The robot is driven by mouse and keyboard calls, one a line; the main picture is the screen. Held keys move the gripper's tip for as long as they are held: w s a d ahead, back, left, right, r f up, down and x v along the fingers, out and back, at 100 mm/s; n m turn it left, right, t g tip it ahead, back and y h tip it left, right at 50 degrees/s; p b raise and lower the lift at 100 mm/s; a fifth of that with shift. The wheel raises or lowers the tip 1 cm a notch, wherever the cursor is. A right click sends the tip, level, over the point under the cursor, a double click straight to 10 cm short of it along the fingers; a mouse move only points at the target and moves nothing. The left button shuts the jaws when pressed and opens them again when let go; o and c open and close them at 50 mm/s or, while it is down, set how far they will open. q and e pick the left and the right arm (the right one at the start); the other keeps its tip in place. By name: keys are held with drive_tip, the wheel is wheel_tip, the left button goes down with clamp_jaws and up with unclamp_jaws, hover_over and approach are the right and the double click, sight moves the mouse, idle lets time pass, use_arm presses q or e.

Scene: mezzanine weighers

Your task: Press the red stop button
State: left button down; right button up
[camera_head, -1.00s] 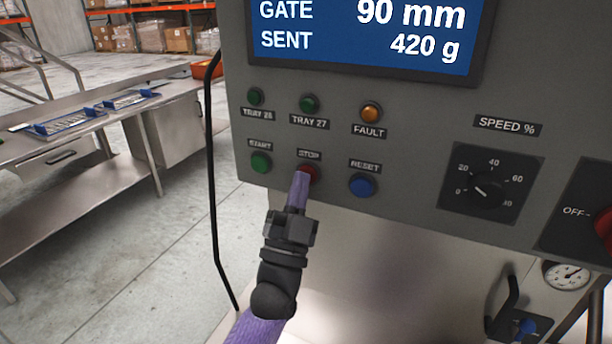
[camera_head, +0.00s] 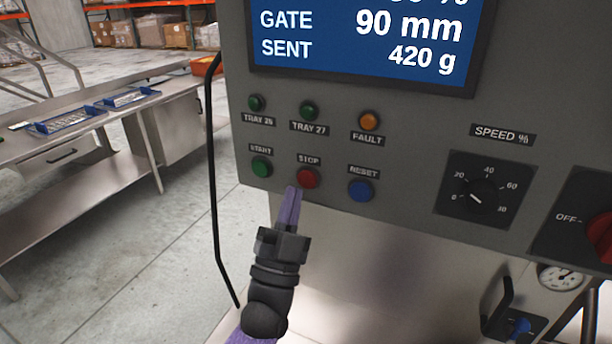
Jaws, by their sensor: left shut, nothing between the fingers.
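The red stop button (camera_head: 308,178) sits on the grey control panel (camera_head: 405,175), under its STOP label and between the green start button (camera_head: 262,167) and the blue reset button (camera_head: 361,191). The whole red button shows. My left gripper (camera_head: 293,190) is shut and empty, its purple fingers pointing up at the panel. Its tips are just left of and below the red button in the picture, and look apart from it. My right gripper is not in view.
Indicator lamps sit above the buttons, and a speed dial (camera_head: 477,197) and a red OFF switch (camera_head: 600,237) are to the right. A black cable (camera_head: 214,200) hangs at the panel's left edge. A steel table (camera_head: 75,150) with blue trays stands at left.

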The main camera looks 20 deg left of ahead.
use_arm(q)
drive_tip(key=s+p, duration=0.1)
drive_tip(key=s, duration=0.3)
drive_tip(key=shift+a+p, duration=0.15)
drive_tip(key=shift+p, duration=0.2)
idle(0.3)
